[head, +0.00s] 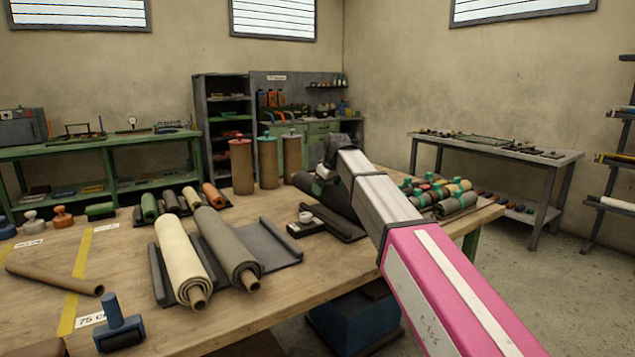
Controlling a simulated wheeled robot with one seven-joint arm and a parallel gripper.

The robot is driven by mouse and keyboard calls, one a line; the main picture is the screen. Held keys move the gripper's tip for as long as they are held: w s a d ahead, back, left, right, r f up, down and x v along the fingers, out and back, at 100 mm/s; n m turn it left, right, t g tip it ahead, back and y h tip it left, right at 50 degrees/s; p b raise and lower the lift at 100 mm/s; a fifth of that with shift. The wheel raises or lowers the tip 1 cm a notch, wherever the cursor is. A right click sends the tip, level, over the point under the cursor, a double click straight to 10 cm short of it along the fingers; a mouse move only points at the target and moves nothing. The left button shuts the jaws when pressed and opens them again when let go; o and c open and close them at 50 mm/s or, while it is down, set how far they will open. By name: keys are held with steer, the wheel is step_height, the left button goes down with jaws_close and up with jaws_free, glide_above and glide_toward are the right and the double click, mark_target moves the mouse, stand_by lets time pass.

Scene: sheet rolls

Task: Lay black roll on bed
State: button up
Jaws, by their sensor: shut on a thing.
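My arm reaches from the lower right over the table, and my gripper (327,172) is at its far end, mostly hidden behind the arm. It is shut on the black roll (339,199), a dark cylinder partly covered by my arm. A flat dark bed (338,224) with a raised edge lies just below and in front of the roll. I cannot tell whether the roll touches it. Another dark grey bed (278,243) lies to the left, beside a grey roll (232,248) and a cream roll (181,262).
The wooden table (130,250) also bears a small black-and-white device (305,222), upright capped rolls (268,162), and several small rolls (455,198) at the right. The front right tabletop is clear.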

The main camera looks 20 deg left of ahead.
steer(key=shift+w+d+f, duration=0.7)
steer(key=shift+w+d, duration=0.25)
steer(key=shift+w, duration=0.1)
steer(key=shift+f, duration=2.05)
steer(key=o, duration=1.5)
steer(key=shift+s, duration=0.1)
steer(key=v, duration=1.2)
steer(key=shift+d, duration=0.1)
